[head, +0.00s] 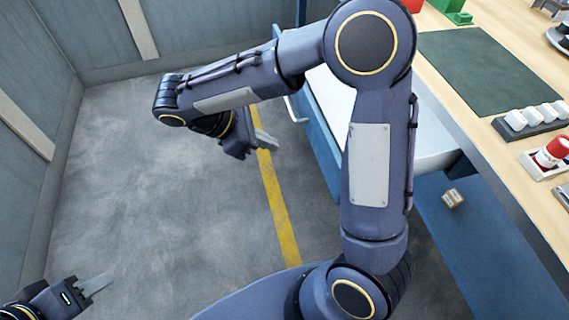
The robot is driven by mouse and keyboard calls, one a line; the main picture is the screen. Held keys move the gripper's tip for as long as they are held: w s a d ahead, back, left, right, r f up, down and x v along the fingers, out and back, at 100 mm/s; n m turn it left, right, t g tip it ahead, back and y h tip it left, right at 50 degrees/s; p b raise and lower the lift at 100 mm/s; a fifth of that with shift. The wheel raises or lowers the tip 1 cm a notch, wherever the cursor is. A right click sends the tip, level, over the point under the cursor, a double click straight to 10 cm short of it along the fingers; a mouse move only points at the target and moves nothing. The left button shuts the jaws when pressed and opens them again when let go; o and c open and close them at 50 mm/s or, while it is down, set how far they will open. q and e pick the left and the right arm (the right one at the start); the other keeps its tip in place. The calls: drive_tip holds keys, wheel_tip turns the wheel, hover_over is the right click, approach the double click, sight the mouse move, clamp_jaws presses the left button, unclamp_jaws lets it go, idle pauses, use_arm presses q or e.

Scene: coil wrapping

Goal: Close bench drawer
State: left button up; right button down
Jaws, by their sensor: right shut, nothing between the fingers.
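The bench drawer (428,150) stands pulled out from under the bench top, with a blue front and side and a pale inside. A pale handle (293,108) shows on its front. My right arm crosses over the drawer and hides much of it. My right gripper (267,139) is shut and empty, in front of the drawer and left of its front panel, apart from the handle in the picture. My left gripper (100,284) is at the lower left over the floor, far from the drawer. Its fingers are too small to tell open from shut.
The wooden bench top (480,145) carries a dark green mat (480,70), a rack of white pieces (532,120) and a red-capped item (552,151). The grey floor (150,200) at left is clear.

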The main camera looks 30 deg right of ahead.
drive_tip(key=b, duration=0.2)
approach(321, 157)
drive_tip(key=x, duration=0.5)
drive_tip(key=shift+a+f, duration=0.25)
drive_tip(key=shift+a, duration=0.05)
drive_tip(key=shift+s+d, duration=0.15)
drive_tip(key=shift+d, duration=0.4)
drive_tip(key=s+d+p, duration=0.1)
drive_tip(key=s+d, duration=0.1)
drive_tip(key=d, duration=0.7)
drive_tip(key=s+d+p, duration=0.1)
drive_tip(key=s+d, duration=0.1)
drive_tip(key=d, duration=0.8)
drive_tip(key=s+d+p, duration=0.1)
drive_tip(key=s+d, duration=0.2)
drive_tip(key=d, duration=0.7)
drive_tip(key=shift+d, duration=0.45)
drive_tip(key=shift+d+r, duration=0.1)
drive_tip(key=shift+s+d+r, duration=0.1)
